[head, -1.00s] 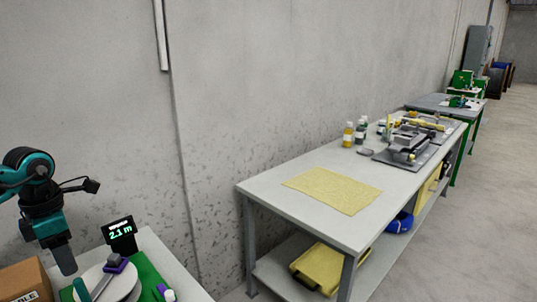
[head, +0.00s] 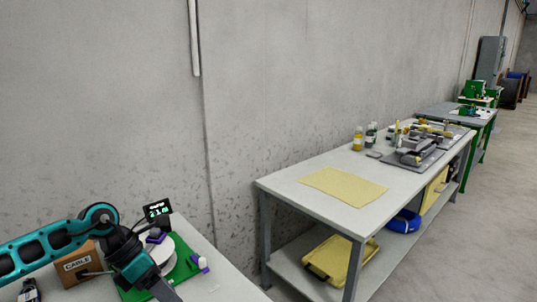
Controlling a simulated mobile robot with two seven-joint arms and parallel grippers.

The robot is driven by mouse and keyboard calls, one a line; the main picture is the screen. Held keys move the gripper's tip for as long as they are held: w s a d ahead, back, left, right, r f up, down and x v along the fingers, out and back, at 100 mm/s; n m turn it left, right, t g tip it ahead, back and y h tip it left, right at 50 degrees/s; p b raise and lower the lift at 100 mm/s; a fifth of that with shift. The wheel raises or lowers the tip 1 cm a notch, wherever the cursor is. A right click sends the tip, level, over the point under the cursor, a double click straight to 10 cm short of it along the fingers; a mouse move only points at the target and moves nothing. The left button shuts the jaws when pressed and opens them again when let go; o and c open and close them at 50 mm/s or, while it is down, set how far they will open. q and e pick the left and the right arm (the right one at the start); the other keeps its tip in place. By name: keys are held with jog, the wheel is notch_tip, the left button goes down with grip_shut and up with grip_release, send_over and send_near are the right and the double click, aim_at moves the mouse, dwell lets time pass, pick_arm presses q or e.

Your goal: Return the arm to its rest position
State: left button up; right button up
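My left arm (head: 50,245) reaches in from the left, low in the head view. Its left gripper (head: 166,291) points down and right at the bottom edge, over the front part of the small table (head: 225,277). The fingers look like one grey block, so I cannot tell whether they are open or shut. I see nothing clearly held. My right arm and gripper are out of view.
Close to the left arm are a cardboard box marked CABLE (head: 78,265), a white reel (head: 162,250) on a green board (head: 185,270), and a small display (head: 157,210). A long workbench (head: 290,182) with a yellow mat (head: 343,186) stands to the right. Open floor lies beyond it.

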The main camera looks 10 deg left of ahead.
pick_arm(q)
jog(key=s+d+r+n+t+h, duration=0.15)
jog(key=d+n+h, duration=0.3)
jog(key=d, duration=0.45)
jog(key=s+d+n+t+h, duration=0.1)
jog(key=d+n+t+h, duration=0.3)
jog(key=d, duration=0.5)
jog(key=s+a+f+n+t+y, duration=0.1)
jog(key=s+a+f+n+y, duration=0.2)
jog(key=f+n, duration=0.3)
jog(key=s+a+f+n+t+y, duration=0.2)
jog(key=s+f+n+y, duration=0.3)
jog(key=n, duration=1.1)
jog(key=s+a+f+n+t+y, duration=0.1)
jog(key=s+a+f+n+y, duration=0.2)
jog(key=f+n, duration=0.5)
jog(key=s+n+y, duration=0.1)
jog(key=n+y, duration=0.1)
jog(key=n, duration=0.1)
jog(key=shift+s+a+t, duration=0.2)
jog(key=shift+a+t, duration=0.15)
